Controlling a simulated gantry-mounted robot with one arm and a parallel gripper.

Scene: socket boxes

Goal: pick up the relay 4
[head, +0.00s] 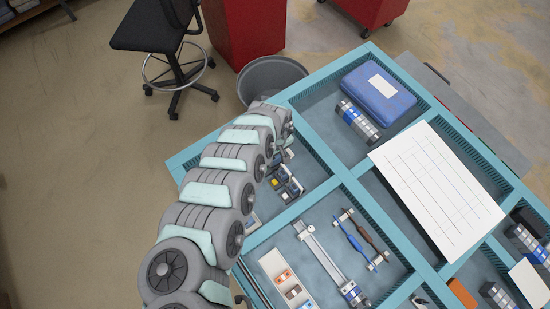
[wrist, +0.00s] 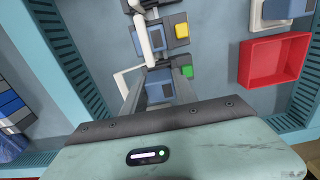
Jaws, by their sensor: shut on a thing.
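Several small grey relays (head: 286,184) lie in the left compartment of the teal tray (head: 352,181) in the head view. In the wrist view my gripper (wrist: 160,84) is shut on a grey and blue relay (wrist: 159,76) with a green block at its right side. The fingers hide part of it. I cannot read a number on it. Another relay (wrist: 152,43) with a blue face and a yellow block lies just beyond. In the head view my arm covers my gripper.
A red open box (wrist: 271,60) lies to the right in the wrist view. Compartment walls stand on both sides. In the head view a blue case (head: 377,95), a paper sheet (head: 436,190) and a caliper (head: 325,255) lie in or over other compartments.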

